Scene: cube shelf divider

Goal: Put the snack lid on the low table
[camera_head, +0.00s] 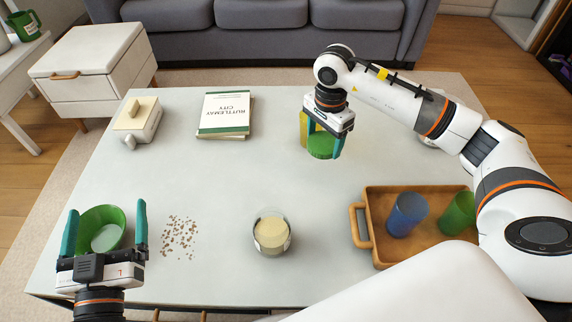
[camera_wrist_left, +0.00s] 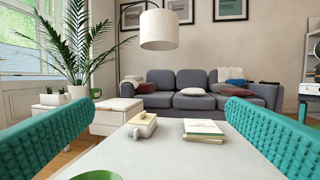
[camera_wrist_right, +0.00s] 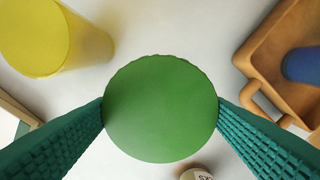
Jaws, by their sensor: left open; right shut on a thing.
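The snack lid looks to be the round green disc (camera_head: 321,147) between the fingers of my right gripper (camera_head: 321,142). Its flat green face (camera_wrist_right: 160,108) fills the middle of the right wrist view, with a finger on each side. It is over the low table (camera_head: 180,290); whether it touches the top cannot be told. A jar (camera_head: 271,233) with tan contents stands on the table's front part; it may be the snack jar. My left gripper (camera_head: 105,230) is open and empty at the front left, by a green bowl (camera_head: 101,218).
A yellow cylinder (camera_wrist_right: 35,40) stands close to my right gripper. A wooden tray (camera_head: 375,250) holds a blue cup (camera_head: 407,214) and a green cup (camera_head: 457,213). Crumbs (camera_head: 180,237) lie left of the jar. Books (camera_head: 225,114) and a butter dish (camera_head: 138,122) stand farther back. The table's middle is clear.

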